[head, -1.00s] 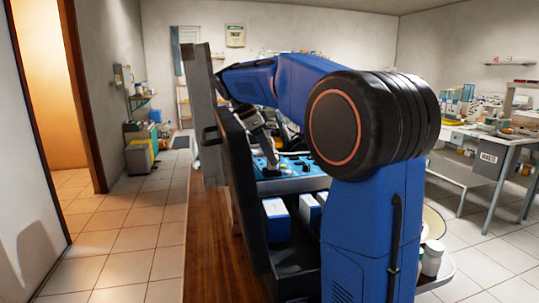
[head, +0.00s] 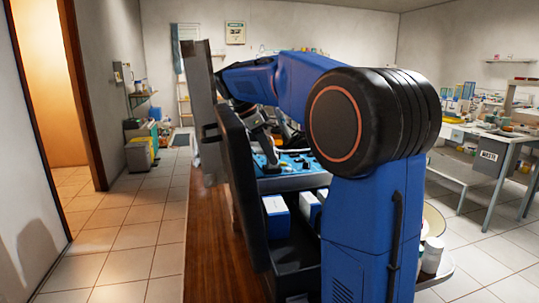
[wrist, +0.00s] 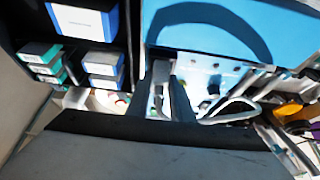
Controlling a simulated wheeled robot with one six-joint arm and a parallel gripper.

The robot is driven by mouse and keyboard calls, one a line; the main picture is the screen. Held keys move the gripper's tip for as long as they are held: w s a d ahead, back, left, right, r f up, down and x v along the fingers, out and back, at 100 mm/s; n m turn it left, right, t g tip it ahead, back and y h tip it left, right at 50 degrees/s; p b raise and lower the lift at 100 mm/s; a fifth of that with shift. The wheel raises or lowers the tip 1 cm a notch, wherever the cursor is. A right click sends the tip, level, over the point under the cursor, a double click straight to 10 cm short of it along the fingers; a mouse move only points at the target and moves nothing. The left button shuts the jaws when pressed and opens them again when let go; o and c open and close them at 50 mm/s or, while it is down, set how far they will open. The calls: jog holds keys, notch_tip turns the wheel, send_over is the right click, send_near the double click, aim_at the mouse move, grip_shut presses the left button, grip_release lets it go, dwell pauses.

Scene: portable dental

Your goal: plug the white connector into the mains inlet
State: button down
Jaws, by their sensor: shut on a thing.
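In the wrist view my gripper (wrist: 163,98) shows as two dark fingers with a narrow pale piece between them. I take this piece to be the white connector (wrist: 160,92), and the fingers are shut on it. A white cable (wrist: 232,110) curves to the right of the fingers. Beyond them is a pale panel with small dark holes or fittings (wrist: 205,72). I cannot pick out the mains inlet in either view. In the head view the blue panel (head: 291,166) of the open case shows beyond my arm, which hides most of the gripper.
The dark open case (head: 240,170) stands on a brown wooden surface (head: 205,245). Blue-and-white boxes (head: 276,215) sit in its lower part, and boxes (wrist: 82,20) also fill the wrist view's upper left. A workbench (head: 485,135) stands at right. Tiled floor is clear at left.

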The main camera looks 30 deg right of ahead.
jog(key=shift+f, duration=0.4)
dwell(0.5)
jog(key=c, duration=1.5)
grip_release()
jog(key=shift+r, duration=0.1)
notch_tip(320, 180, up, 10)
jog(key=shift+f, duration=0.1)
